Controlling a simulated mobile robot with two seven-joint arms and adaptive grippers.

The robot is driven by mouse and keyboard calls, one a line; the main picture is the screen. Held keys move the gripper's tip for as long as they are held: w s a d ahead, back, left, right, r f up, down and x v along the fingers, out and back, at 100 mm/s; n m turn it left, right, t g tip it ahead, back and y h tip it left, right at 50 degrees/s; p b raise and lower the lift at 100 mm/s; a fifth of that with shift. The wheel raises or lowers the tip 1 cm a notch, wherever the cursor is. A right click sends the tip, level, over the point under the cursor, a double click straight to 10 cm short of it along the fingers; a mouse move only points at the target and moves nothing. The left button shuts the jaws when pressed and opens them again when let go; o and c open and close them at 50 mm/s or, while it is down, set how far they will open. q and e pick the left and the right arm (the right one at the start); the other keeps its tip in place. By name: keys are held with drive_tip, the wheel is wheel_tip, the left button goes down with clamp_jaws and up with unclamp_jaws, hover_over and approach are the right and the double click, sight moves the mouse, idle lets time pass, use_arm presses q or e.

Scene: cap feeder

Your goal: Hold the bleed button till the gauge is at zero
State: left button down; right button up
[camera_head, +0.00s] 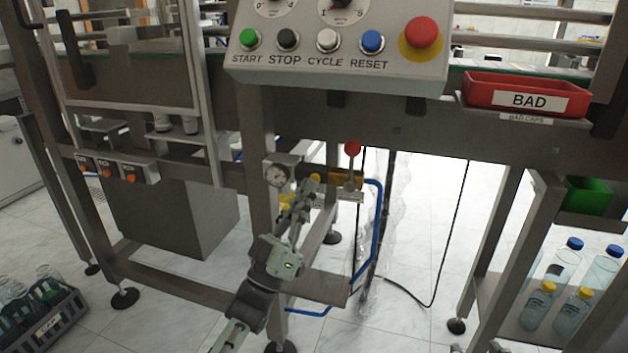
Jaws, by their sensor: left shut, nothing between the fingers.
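The small round gauge (277,175) with a white dial sits on a grey bracket below the machine's beam; its needle is too small to read. My left gripper (308,188) reaches up from below, its shut fingertips just right of the gauge, with nothing between them. Small yellow parts (287,181) show beside the fingers; one may be the bleed button, but the fingers partly hide this spot. I cannot tell whether the fingertips touch or press it. My right gripper is not seen.
A red-knobbed lever (352,149) stands by a yellow block (347,178) and blue hose (378,210) right of the gripper. The control panel (340,72) overhangs above. A red BAD bin (527,93) is at right, a bottle crate (42,318) at lower left.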

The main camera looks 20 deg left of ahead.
use_arm(q)
drive_tip(key=shift+w, duration=0.3)
drive_tip(key=shift+w, duration=0.35)
idle(0.6)
idle(1.9)
drive_tip(key=shift+s, duration=0.8)
drive_tip(key=shift+p, duration=0.35)
drive_tip(key=s+p, duration=0.2)
drive_tip(key=s, duration=0.3)
drive_tip(key=shift+a, duration=0.1)
